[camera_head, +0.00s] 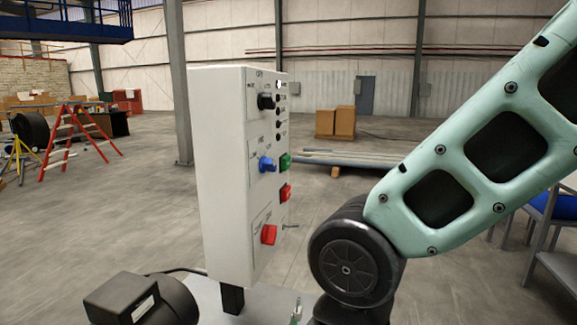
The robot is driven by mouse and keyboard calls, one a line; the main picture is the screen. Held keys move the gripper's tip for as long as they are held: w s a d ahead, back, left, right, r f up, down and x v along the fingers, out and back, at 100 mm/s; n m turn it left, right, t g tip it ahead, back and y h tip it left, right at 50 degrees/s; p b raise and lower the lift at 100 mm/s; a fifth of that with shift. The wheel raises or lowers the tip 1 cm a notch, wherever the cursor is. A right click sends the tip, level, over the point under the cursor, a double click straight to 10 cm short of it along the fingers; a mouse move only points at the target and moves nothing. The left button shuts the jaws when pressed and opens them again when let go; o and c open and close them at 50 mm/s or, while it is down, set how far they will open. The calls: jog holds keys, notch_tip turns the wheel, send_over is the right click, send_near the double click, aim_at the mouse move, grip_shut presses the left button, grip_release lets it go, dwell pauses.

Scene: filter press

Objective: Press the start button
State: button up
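A white control box (222,180) stands upright on a short black post, left of the middle of the camera_head view. Its panel carries a black knob (266,101) at the top and a blue knob (266,165) at mid height. A green button (285,162) sits right of the blue knob, with a red button (285,192) below it. A larger red knob (268,235) is low on the panel. The labels are too small to read, so none is marked legibly as start. My arm crosses the right side in front of the scene; my gripper is not visible.
A dark motor-like object (145,300) is at the lower left. Red stepladders (75,135) stand at the far left, with brown boxes (335,123) and long beams (350,158) behind. A table with blue on it (558,205) is at the right edge. Open concrete floor lies left of the box.

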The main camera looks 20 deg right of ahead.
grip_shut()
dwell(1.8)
